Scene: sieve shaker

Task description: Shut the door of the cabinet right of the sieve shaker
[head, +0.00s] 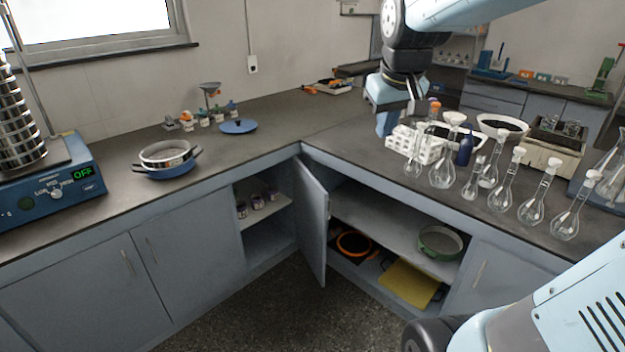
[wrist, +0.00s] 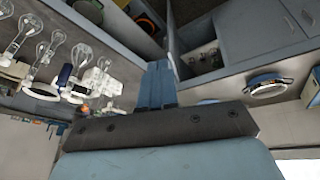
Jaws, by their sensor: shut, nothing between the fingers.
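The sieve shaker (head: 50,180), a blue base reading OFF with stacked sieves, stands on the counter at the far left in the head view. Right of it, near the counter's inner corner, a cabinet (head: 268,240) is open and shows small jars on a shelf. A grey-blue door (head: 312,222) stands wide open at the corner, jutting into the floor space. My gripper (head: 384,128) is shut and empty, above the right-hand counter, apart from the door. In the wrist view its blue fingers (wrist: 157,85) are together.
Flasks (head: 442,168) and a white rack (head: 415,145) stand on the right counter close to my gripper. Below, an open compartment holds an orange-rimmed sieve (head: 354,244), a green sieve (head: 440,243) and a yellow board (head: 408,284). The floor (head: 270,315) before the door is clear.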

